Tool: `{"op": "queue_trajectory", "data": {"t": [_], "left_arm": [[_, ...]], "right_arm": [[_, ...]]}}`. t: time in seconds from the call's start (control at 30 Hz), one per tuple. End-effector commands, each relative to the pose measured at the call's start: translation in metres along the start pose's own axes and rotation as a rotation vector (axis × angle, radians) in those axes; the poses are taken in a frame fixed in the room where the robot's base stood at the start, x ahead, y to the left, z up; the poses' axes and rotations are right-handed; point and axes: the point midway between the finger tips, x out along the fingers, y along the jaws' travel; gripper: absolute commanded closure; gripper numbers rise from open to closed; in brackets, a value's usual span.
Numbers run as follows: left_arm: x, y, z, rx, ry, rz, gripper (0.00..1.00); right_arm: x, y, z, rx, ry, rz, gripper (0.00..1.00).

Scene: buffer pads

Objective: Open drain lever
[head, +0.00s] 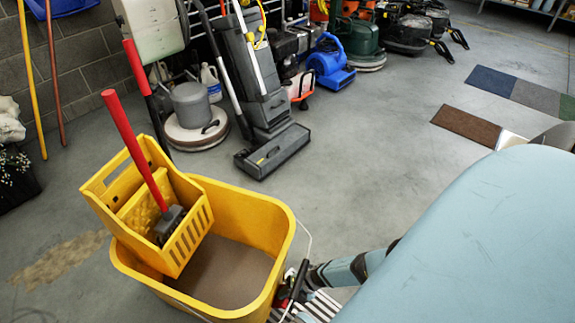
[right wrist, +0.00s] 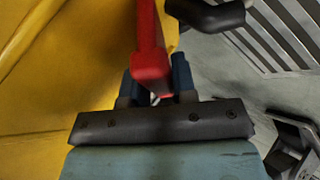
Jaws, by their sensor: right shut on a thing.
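A yellow mop bucket (head: 284,232) stands on the floor in the lower left of the head view, with a yellow wringer (head: 190,238) in it. A drain lever with a red part (head: 284,293) is low at the bucket's right side, mostly hidden by my arm. In the right wrist view the red lever (right wrist: 150,52) runs down between the two dark blue fingers of my right gripper (right wrist: 156,82). My right gripper (head: 297,280) is shut on it, close beside the yellow wall (right wrist: 60,70). My left gripper is not in view.
A long red wringer handle (head: 133,145) leans up over the bucket, and a wire handle (head: 308,240) hangs at its side. A striped grate (head: 318,305) lies beside the bucket. Floor machines stand behind, including a blue blower (head: 328,65).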

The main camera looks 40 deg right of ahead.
Motion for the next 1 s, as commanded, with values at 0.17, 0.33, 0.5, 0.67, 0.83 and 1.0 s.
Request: {"op": "queue_trajectory", "data": {"t": [0.17, 0.33, 0.5, 0.67, 0.83, 1.0], "left_arm": [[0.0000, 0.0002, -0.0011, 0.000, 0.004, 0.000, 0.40], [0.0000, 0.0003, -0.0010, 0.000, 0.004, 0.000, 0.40], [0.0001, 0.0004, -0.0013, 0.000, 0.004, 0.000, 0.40], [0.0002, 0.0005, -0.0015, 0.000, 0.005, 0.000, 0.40], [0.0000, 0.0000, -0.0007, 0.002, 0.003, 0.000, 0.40], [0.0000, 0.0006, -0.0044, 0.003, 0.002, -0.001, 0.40]], "right_arm": [[-0.0007, -0.0004, 0.0007, 0.003, -0.001, -0.007, 0.98], [-0.0007, -0.0005, 0.0007, 0.003, -0.001, -0.006, 0.98], [-0.0006, -0.0004, 0.0006, 0.003, -0.001, -0.006, 0.49], [0.0001, 0.0009, 0.0004, 0.002, 0.000, -0.004, 0.49], [0.0006, 0.0024, 0.0003, 0.002, 0.000, -0.001, 0.49], [-0.0037, 0.0055, 0.0001, 0.001, 0.000, 0.000, 0.49]]}}
